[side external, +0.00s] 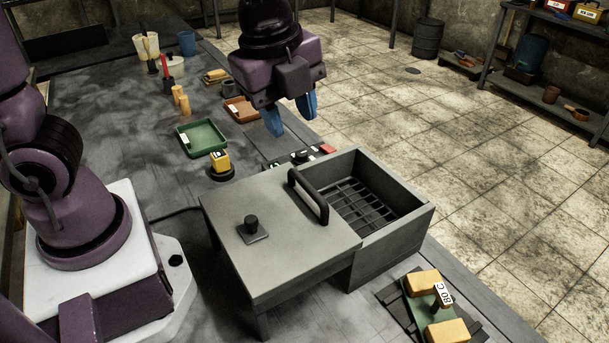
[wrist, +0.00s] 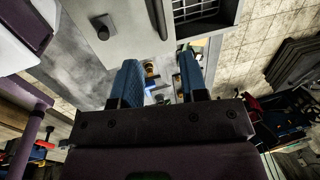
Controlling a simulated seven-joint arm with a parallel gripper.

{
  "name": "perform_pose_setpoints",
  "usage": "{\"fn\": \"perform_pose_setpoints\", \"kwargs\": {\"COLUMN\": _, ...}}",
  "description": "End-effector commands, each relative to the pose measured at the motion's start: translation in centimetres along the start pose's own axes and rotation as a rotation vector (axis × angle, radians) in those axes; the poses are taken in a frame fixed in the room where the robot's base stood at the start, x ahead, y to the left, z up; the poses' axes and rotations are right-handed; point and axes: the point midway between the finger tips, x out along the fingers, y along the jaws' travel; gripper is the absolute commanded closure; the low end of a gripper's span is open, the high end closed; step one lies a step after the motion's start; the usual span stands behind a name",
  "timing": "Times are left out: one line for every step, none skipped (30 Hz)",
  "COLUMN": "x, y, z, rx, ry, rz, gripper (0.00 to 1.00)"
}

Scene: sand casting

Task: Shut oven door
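The oven is a grey box (side external: 395,235) with a dark wire rack (side external: 365,203) inside, open at the top. Its flat grey door (side external: 285,255) sits to the left of the opening, leaving the rack uncovered. A black bar handle (side external: 308,196) stands on the door's edge by the opening, and a black knob (side external: 252,224) is on its top. My gripper (side external: 290,114) is open and empty, above and behind the oven, apart from the handle. In the wrist view, the handle (wrist: 157,18) and door (wrist: 125,40) show beyond my open fingers (wrist: 160,82).
A green tray (side external: 202,139), a brown tray (side external: 241,109) and a yellow block on a dark round base (side external: 220,162) lie behind the oven. A green plate with yellow blocks (side external: 432,305) is at the front right. Cups (side external: 146,46) stand at the back.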

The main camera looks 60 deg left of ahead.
Motion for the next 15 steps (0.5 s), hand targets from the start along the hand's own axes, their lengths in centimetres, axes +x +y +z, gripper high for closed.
{"fn": "perform_pose_setpoints", "kwargs": {"x": 0.6, "y": 0.0, "z": 0.0, "rx": 0.0, "ry": -0.001, "rz": 0.003, "gripper": 0.6}}
{"fn": "perform_pose_setpoints", "kwargs": {"x": 0.9, "y": 0.1, "z": 0.1, "rx": 0.0, "ry": -0.002, "rz": 0.005, "gripper": 0.6}}
{"fn": "perform_pose_setpoints", "kwargs": {"x": 1.6, "y": 0.1, "z": 0.1, "rx": 0.0, "ry": -0.002, "rz": 0.005, "gripper": 0.6}}
{"fn": "perform_pose_setpoints", "kwargs": {"x": 2.1, "y": 0.1, "z": 0.1, "rx": 0.0, "ry": -0.002, "rz": 0.008, "gripper": 0.6}}
{"fn": "perform_pose_setpoints", "kwargs": {"x": 2.6, "y": 0.1, "z": 0.1, "rx": 0.0, "ry": -0.002, "rz": 0.007, "gripper": 0.6}}
{"fn": "perform_pose_setpoints", "kwargs": {"x": 3.5, "y": 0.1, "z": 0.1, "rx": -0.001, "ry": -0.003, "rz": 0.008, "gripper": 0.6}}
{"fn": "perform_pose_setpoints", "kwargs": {"x": 4.1, "y": 0.1, "z": 0.1, "rx": -0.001, "ry": -0.003, "rz": 0.008, "gripper": 0.6}}
{"fn": "perform_pose_setpoints", "kwargs": {"x": 4.8, "y": 0.2, "z": 0.1, "rx": -0.002, "ry": -0.003, "rz": 0.01, "gripper": 0.6}}
{"fn": "perform_pose_setpoints", "kwargs": {"x": 5.7, "y": 0.2, "z": 0.1, "rx": -0.003, "ry": -0.002, "rz": 0.01, "gripper": 0.6}}
{"fn": "perform_pose_setpoints", "kwargs": {"x": 6.3, "y": 0.1, "z": 0.1, "rx": -0.003, "ry": -0.002, "rz": 0.008, "gripper": 0.6}}
{"fn": "perform_pose_setpoints", "kwargs": {"x": 7.0, "y": 0.2, "z": 0.1, "rx": -0.003, "ry": -0.002, "rz": 0.008, "gripper": 0.6}}
{"fn": "perform_pose_setpoints", "kwargs": {"x": 7.8, "y": 0.2, "z": 0.1, "rx": -0.002, "ry": -0.002, "rz": 0.008, "gripper": 0.6}}
{"fn": "perform_pose_setpoints", "kwargs": {"x": 8.4, "y": 0.2, "z": 0.1, "rx": -0.002, "ry": -0.002, "rz": 0.009, "gripper": 0.6}}
{"fn": "perform_pose_setpoints", "kwargs": {"x": 8.9, "y": 0.2, "z": 0.1, "rx": -0.002, "ry": -0.002, "rz": 0.008, "gripper": 0.6}}
{"fn": "perform_pose_setpoints", "kwargs": {"x": 9.6, "y": 0.2, "z": 0.0, "rx": -0.002, "ry": -0.001, "rz": 0.007, "gripper": 0.6}}
